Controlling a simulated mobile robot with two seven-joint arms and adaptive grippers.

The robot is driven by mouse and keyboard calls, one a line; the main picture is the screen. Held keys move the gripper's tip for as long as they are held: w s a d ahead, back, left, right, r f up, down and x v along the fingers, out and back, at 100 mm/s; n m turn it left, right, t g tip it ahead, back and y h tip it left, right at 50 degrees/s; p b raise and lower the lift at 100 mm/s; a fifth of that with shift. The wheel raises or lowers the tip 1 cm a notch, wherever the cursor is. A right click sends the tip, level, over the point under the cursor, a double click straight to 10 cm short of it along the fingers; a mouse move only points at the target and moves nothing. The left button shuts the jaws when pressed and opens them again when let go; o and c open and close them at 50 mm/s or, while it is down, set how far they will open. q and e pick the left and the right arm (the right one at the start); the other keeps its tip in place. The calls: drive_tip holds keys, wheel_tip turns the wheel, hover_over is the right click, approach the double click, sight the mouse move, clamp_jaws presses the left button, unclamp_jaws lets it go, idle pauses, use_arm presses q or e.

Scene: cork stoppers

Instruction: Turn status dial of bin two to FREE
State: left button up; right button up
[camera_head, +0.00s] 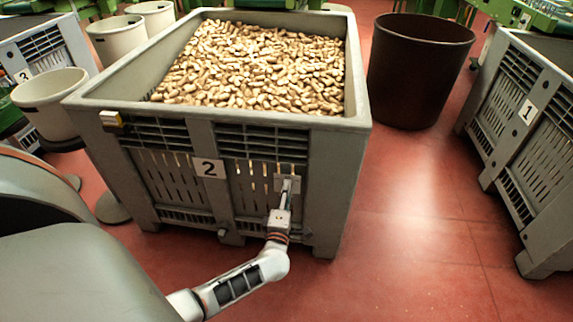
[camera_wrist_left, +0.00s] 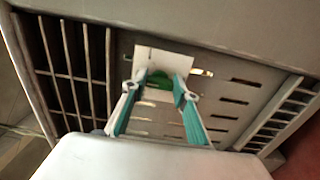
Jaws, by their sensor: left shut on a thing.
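Bin two (camera_head: 340,150) is a grey crate full of cork stoppers (camera_head: 262,68), with a white "2" label (camera_head: 209,168) on its front. A small pale plate (camera_head: 281,182) sits on the front, right of the label. In the left wrist view the plate (camera_wrist_left: 150,58) carries a green dial (camera_wrist_left: 158,80). My left gripper (camera_head: 288,186) reaches the plate from below and is shut on the dial. In the wrist view the teal fingers of my left gripper (camera_wrist_left: 159,90) stand on both sides of it. The dial's lettering is not readable. My right gripper is not in view.
A bin labelled "1" (camera_head: 526,112) stands at the right, and one labelled "3" (camera_head: 24,76) at the back left. A dark brown barrel (camera_head: 416,75) stands behind right. White buckets (camera_head: 52,100) stand at the left. Red floor (camera_head: 400,240) is clear between bins two and one.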

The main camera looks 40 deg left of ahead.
use_arm(q)
drive_tip(key=shift+f, duration=0.1)
drive_tip(key=o, duration=1.1)
drive_tip(key=v, duration=0.7)
drive_tip(key=shift+s+d, duration=0.1)
drive_tip(key=shift+s, duration=0.2)
